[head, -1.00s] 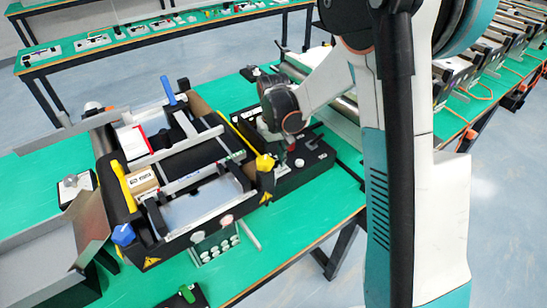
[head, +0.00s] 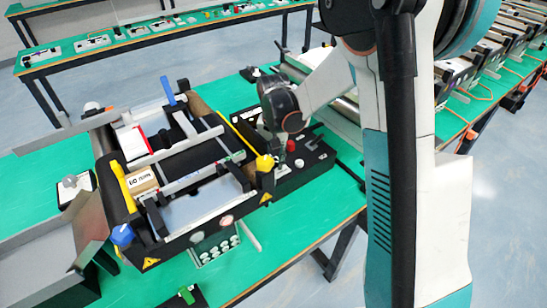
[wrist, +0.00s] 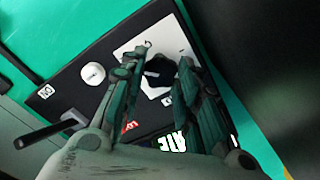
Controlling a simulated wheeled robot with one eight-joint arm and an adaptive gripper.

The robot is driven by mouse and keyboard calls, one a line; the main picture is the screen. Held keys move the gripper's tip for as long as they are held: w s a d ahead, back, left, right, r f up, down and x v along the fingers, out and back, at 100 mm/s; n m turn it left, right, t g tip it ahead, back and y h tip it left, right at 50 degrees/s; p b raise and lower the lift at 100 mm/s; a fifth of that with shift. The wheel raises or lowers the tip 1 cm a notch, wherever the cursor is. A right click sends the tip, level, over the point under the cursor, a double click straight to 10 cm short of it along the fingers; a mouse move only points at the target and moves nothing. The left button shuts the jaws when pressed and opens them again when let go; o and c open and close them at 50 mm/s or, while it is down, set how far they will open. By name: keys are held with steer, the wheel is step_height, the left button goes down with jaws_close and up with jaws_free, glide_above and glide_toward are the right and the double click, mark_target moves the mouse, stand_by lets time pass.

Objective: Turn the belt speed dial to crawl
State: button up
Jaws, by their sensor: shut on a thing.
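The belt speed dial (wrist: 158,71) is a black knob on a white plate (wrist: 130,55) in the wrist view. The plate is set on a black control box (wrist: 70,95), which also shows in the head view (head: 316,172). My gripper (wrist: 167,58) has its two fingers on either side of the knob and is shut on it. In the head view my gripper (head: 281,165) points down at the box's near left part and hides the dial. The fingers cover part of the plate's markings, so I cannot read the dial's setting.
On the same box are a white round knob (wrist: 93,73), a red button (head: 291,146) and a black lever (wrist: 45,133). A black machine with yellow and blue handles (head: 190,235) stands close on the left. Green bench top (head: 310,220) is clear in front.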

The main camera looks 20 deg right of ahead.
steer(key=o, duration=1.1)
steer(key=shift+c, duration=0.2)
step_height(320, 180, up, 12)
